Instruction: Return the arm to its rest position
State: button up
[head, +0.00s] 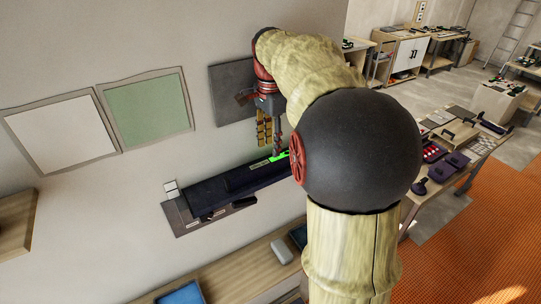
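My arm, with pale yellow links and a large black joint, reaches up and bends toward the wall in the head view. My gripper (270,143) points downward at the arm's far end, with yellowish finger parts on the left and a grey part on the right. It is just above a long dark bar-like object (225,187) at the wall, which has a bright green strip (280,156) near its right end. I cannot tell whether the gripper touches it or holds anything. My black joint hides what lies to the right of the bar.
A dark square panel (228,95) is on the wall behind the gripper. Two framed panels, white (62,131) and green (148,109), hang left. A wooden shelf (235,268) is below. A table with tools (459,140) stands right, beside orange flooring (470,250).

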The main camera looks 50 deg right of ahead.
jog(key=shift+r, duration=2.55)
jog(key=s+a+n+t, duration=0.25)
jog(key=a+n, duration=0.65)
jog(key=a, duration=0.7)
jog(key=s+a+f+n+t, duration=0.3)
jog(key=s+a+f+n, duration=0.8)
jog(key=a, duration=0.3)
notch_tip(320, 180, down, 28)
jog(key=n+b, duration=0.1)
jog(key=b, duration=2.9)
jog(key=shift+w+d, duration=0.25)
jog(key=shift+d, duration=0.05)
